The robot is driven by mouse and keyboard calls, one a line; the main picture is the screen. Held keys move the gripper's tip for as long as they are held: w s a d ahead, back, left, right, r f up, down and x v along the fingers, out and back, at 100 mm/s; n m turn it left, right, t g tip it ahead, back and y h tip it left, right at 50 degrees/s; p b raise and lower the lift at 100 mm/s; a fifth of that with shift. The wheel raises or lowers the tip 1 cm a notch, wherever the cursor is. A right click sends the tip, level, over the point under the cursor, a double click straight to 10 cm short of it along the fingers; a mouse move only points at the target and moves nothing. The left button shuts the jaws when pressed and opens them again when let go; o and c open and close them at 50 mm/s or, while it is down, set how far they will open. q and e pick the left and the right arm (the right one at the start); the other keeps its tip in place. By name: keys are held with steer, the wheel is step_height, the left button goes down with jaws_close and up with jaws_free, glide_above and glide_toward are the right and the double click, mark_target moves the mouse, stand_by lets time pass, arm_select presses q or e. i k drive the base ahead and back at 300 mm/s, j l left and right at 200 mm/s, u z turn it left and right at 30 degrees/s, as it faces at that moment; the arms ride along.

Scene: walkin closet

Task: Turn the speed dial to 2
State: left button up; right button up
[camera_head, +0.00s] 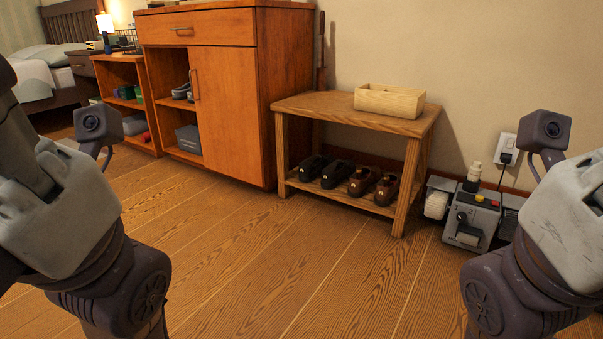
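A grey machine (477,222) with a white roller-like part (436,204) on its left side stands on the floor against the wall at the right. A dark round knob (462,216) shows on its front and may be the speed dial; its markings are too small to read. A red button (479,198) and a small yellow part (495,203) are on top. My arms come in at the left and right edges, both apart from the machine. My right arm stands just right of the machine and hides some of its right side. No gripper fingers show.
A wooden bench (350,112) with an open wooden box (390,100) on top and shoes (338,173) below stands left of the machine. An orange-brown cabinet (225,85) stands farther left. A cord runs to a wall outlet (504,147). The floor in front is clear.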

mark_target(461, 217)
steer(key=z, duration=0.95)
